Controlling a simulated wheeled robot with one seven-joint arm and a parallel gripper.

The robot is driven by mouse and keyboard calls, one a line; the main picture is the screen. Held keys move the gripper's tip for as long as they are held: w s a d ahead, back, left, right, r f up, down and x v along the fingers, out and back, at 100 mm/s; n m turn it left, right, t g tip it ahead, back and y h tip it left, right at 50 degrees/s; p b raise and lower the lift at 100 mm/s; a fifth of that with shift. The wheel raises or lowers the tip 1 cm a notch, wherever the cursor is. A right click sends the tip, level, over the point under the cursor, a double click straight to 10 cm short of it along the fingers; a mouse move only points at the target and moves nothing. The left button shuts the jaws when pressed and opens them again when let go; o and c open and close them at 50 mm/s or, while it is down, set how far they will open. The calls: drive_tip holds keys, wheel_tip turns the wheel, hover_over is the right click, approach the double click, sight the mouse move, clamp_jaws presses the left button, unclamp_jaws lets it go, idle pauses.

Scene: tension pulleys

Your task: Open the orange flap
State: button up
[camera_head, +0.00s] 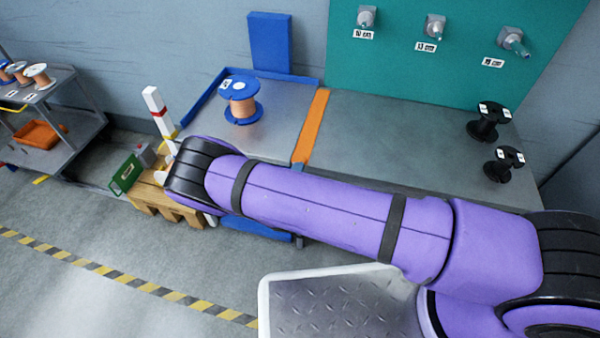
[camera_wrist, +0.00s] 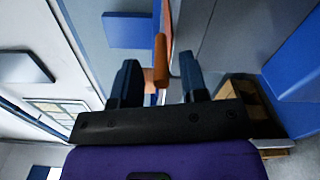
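The orange flap (camera_head: 311,128) shows in the head view as a narrow orange strip between the left worktop with blue edges and the grey worktop on the right. My arm covers the area near its front end. In the wrist view an orange-brown bar (camera_wrist: 161,62), seemingly part of the flap, lies between the fingertips of my gripper (camera_wrist: 160,75). The two dark fingers are apart, one on each side of the bar, with gaps visible. I cannot tell how deep the bar sits between them. In the head view my gripper is hidden by my arm.
A blue spool with copper wire (camera_head: 241,100) stands on the left worktop (camera_head: 280,118). Two black spools (camera_head: 489,122) stand at the right. A teal panel (camera_head: 455,50) with several pegs is behind. A wooden pallet (camera_head: 150,200) and a cart (camera_head: 70,110) are at the left.

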drive_tip(key=v, duration=1)
drive_tip(key=shift+s, duration=0.4)
drive_tip(key=shift+a, duration=0.15)
